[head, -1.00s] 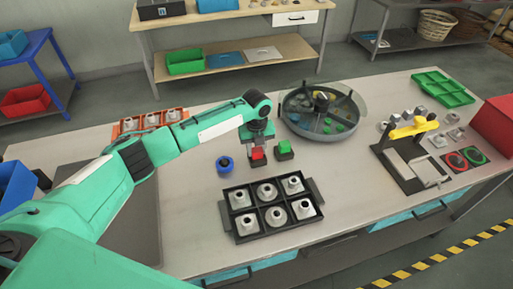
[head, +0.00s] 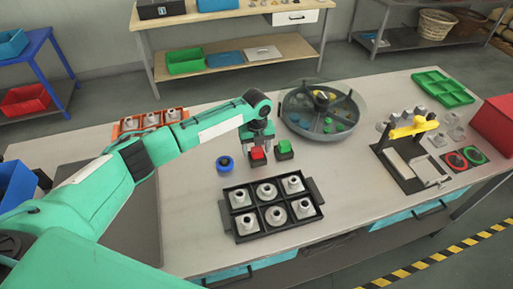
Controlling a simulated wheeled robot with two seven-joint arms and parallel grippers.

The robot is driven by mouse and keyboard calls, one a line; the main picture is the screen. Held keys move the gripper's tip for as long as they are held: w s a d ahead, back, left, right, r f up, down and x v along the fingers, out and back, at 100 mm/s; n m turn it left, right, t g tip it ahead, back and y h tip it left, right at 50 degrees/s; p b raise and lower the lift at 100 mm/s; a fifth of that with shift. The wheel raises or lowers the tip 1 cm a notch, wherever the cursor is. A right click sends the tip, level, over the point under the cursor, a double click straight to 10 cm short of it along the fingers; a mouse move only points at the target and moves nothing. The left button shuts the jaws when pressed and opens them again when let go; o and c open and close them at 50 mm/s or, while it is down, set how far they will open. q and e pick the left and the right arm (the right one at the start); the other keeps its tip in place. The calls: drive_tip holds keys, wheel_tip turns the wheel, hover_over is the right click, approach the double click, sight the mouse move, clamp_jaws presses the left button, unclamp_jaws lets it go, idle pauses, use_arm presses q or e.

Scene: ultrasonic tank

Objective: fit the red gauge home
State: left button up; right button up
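A red block-shaped piece (head: 257,153), which I take for the red gauge, is on the table below my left gripper (head: 258,150). The gripper points down over it, with one finger on each side. The fingers look spread wider than the red piece, which seems to sit between them. Its underside is hidden by the fingers. A green-topped piece on a dark base (head: 284,149) stands just to the right. A blue round piece (head: 225,163) stands to the left. My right gripper is not in view.
A black tray (head: 231,222) with several metal fittings lies in front. A round clear-rimmed carousel (head: 291,99) stands behind. A yellow-topped fixture (head: 408,130) and a red box (head: 495,122) are at the right.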

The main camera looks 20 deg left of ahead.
use_arm(q)
drive_tip(key=shift+r, duration=0.55)
wheel_tip(320, 180, up, 13)
drive_tip(key=b, duration=0.3)
drive_tip(key=shift+f+b, duration=0.15)
drive_tip(key=shift+b, duration=0.2)
